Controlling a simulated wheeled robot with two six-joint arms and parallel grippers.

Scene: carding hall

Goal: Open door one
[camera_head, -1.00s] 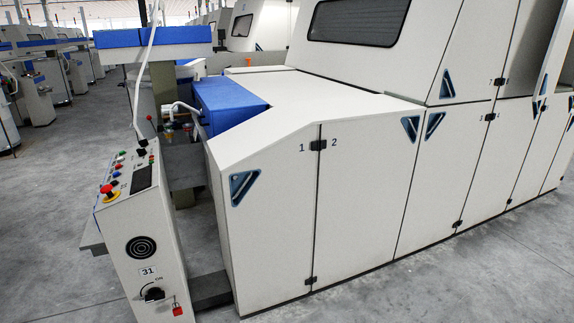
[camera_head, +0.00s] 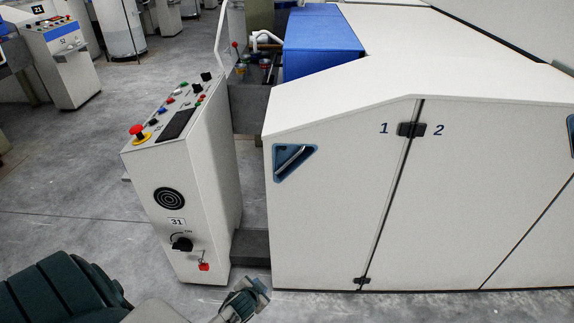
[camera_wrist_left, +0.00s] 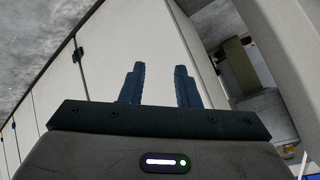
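Door one (camera_head: 330,200) is the cream panel marked "1", left of the seam with the panel marked "2" (camera_head: 490,180). It looks shut. Its blue triangular recessed handle (camera_head: 293,160) is at its upper left corner. Black hinge pieces sit on the seam at top (camera_head: 411,130) and bottom (camera_head: 361,281). My left gripper (camera_head: 252,292) is low in front of the control box and door, apart from the handle. In the left wrist view its two blue fingers (camera_wrist_left: 160,84) are spread with nothing between them. My right gripper is not in view.
The control box (camera_head: 185,190) marked 31, with a red stop button (camera_head: 137,130) and a rotary switch (camera_head: 182,244), stands left of the door. Grey floor (camera_head: 60,180) is open to the left. A blue cover (camera_head: 322,42) lies behind the door's top.

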